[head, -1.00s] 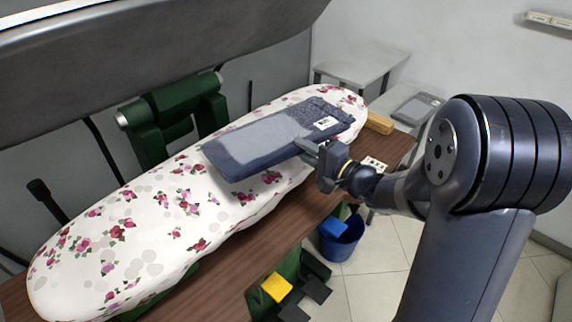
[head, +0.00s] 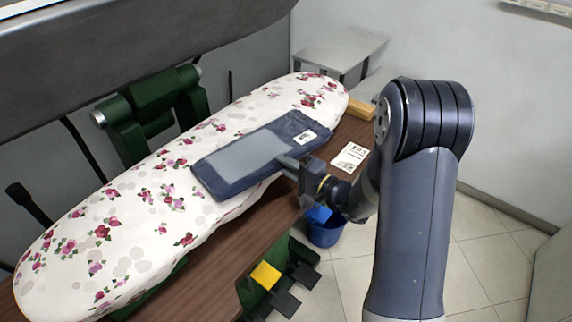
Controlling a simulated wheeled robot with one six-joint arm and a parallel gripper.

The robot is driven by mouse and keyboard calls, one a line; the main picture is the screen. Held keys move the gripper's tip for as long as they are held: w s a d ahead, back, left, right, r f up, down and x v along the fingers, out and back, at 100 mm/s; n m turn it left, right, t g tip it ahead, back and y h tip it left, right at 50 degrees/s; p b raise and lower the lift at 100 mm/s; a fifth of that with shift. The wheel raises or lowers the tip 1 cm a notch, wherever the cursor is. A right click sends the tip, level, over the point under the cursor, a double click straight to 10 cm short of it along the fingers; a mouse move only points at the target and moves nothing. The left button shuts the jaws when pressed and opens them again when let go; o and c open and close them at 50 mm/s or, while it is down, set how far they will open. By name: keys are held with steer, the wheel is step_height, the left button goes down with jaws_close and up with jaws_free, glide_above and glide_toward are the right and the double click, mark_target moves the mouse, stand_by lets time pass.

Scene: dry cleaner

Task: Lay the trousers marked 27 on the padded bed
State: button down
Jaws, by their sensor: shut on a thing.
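The folded dark blue trousers (head: 235,163) lie flat over the near side of the padded bed (head: 125,205), which has a white cover with pink flowers. A white tag (head: 306,137) sits on their right end; its number is too small to read. My gripper (head: 287,165) is shut on the near long edge of the trousers, at the bed's near side. Whether the trousers rest fully on the cover or hang just above it, I cannot tell. The gripper's lower finger is hidden.
A brown wooden table (head: 195,275) runs under the bed, with a white printed card (head: 349,157) and a wooden block (head: 362,108) on it. A dark press head (head: 130,45) hangs above the back. A blue bucket (head: 325,234) and yellow pedal (head: 266,275) are below.

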steer(key=shift+f+b, duration=0.15)
steer(key=shift+b, duration=0.15)
steer(key=c, duration=1.3)
jaws_free()
